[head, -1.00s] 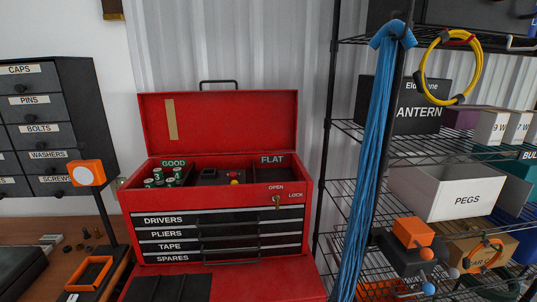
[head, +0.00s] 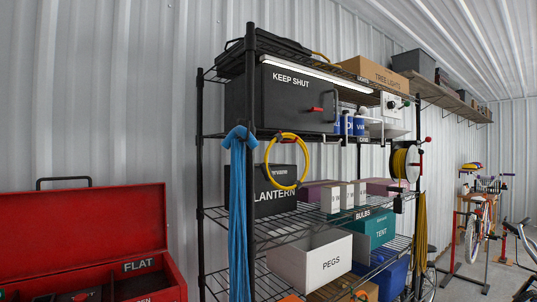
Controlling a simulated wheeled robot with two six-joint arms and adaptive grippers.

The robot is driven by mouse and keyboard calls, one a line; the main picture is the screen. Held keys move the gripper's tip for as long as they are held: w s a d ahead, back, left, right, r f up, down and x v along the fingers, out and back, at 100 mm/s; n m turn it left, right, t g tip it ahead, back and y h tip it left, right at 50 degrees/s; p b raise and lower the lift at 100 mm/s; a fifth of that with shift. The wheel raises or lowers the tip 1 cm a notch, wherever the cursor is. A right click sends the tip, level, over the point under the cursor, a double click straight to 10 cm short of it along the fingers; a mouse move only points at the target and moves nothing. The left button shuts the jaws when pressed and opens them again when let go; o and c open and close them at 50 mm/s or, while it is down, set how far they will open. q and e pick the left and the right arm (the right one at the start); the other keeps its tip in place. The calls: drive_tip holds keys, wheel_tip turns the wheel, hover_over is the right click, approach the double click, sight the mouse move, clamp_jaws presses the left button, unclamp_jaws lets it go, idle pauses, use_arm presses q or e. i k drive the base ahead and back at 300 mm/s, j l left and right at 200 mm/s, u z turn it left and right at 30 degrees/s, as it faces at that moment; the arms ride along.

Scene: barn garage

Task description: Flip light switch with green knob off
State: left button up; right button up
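No light switch with a clearly green knob can be made out. A small white box (head: 392,105) with a dark knob is fixed high at the right end of the wire shelf rack; the knob's colour is too small to tell. A red-tipped lever (head: 427,140) sticks out at the rack's right post, near a cord reel. Neither of my grippers is in view.
A red toolbox (head: 85,235) stands open at left. Bicycles (head: 475,235) stand at far right, with floor visible between.

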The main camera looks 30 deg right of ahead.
sight(407, 103)
drive_tip(key=z, duration=2.05)
drive_tip(key=i+l+u, duration=0.1)
drive_tip(key=i+l, duration=0.2)
drive_tip(key=i+l+u, duration=0.15)
drive_tip(key=i+l, duration=0.15)
drive_tip(key=i+l+u, duration=0.1)
drive_tip(key=i+l, duration=0.25)
drive_tip(key=i+l+u, duration=0.15)
drive_tip(key=i+l, duration=0.15)
drive_tip(key=i+l+u, duration=0.1)
drive_tip(key=i+l, duration=0.2)
drive_tip(key=l, duration=0.15)
drive_tip(key=i+l+u, duration=0.15)
drive_tip(key=l, duration=0.25)
drive_tip(key=i+l+u, duration=0.1)
drive_tip(key=i+l, duration=0.2)
drive_tip(key=l, duration=0.15)
drive_tip(key=i+l+u, duration=0.15)
drive_tip(key=l, duration=0.3)
drive_tip(key=i, duration=0.1)
